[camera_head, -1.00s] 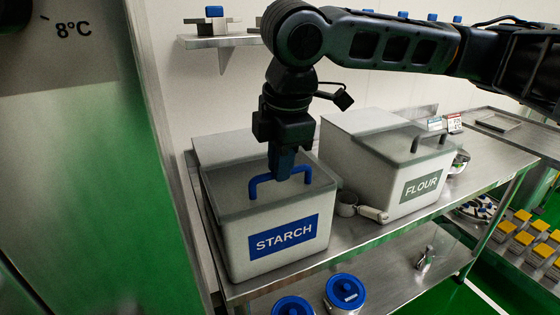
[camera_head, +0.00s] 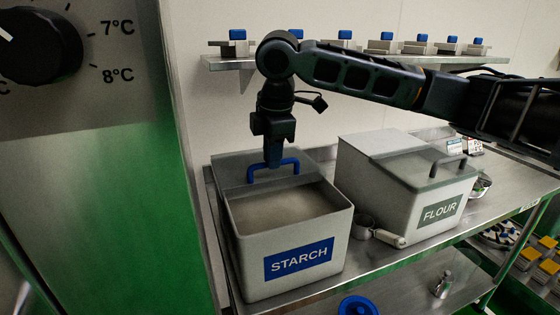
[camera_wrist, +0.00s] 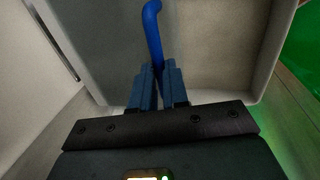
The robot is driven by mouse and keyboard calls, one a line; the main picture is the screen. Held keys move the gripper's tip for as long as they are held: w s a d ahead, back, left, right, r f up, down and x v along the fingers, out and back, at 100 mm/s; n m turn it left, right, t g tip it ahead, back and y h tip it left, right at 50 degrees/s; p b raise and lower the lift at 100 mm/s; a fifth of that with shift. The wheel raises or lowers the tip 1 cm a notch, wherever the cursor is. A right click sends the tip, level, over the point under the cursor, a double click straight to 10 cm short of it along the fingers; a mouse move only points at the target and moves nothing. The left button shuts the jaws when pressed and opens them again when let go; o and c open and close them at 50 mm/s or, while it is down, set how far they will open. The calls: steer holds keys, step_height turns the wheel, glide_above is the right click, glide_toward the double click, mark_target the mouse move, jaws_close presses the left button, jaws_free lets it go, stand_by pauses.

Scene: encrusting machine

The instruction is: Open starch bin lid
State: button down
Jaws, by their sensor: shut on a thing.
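The starch bin (camera_head: 248,278) is a white box with a blue STARCH label, standing on the left of the steel table. Its lid (camera_head: 235,182) is slid to the back, and pale powder (camera_head: 270,208) shows in the open front part. My gripper (camera_head: 273,164) is shut on the blue lid handle (camera_head: 291,161) at the lid's front edge. In the wrist view the fingers (camera_wrist: 157,88) close on the blue handle (camera_wrist: 152,25), with the bin's inside beyond it.
A flour bin (camera_head: 404,213) with its lid on stands to the right. A metal scoop (camera_head: 380,232) lies between the bins. A wall shelf (camera_head: 345,62) with blue-topped items runs behind. A cabinet with a temperature dial (camera_head: 40,45) stands close at left.

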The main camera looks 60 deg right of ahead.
steer(key=shift+w, duration=0.1)
steer(key=c, duration=1.1)
jaws_free()
steer(key=shift+s+a+r+b, duration=0.15)
steer(key=shift+s+r, duration=0.05)
steer(key=shift+r, duration=1.1)
steer(key=shift+s+a+r+b, duration=0.15)
steer(key=shift+s+r, duration=0.1)
steer(key=shift+r, duration=1)
steer(key=shift+s+a+r+b, duration=0.1)
steer(key=shift+s+r+b, duration=0.1)
steer(key=shift+r, duration=1.1)
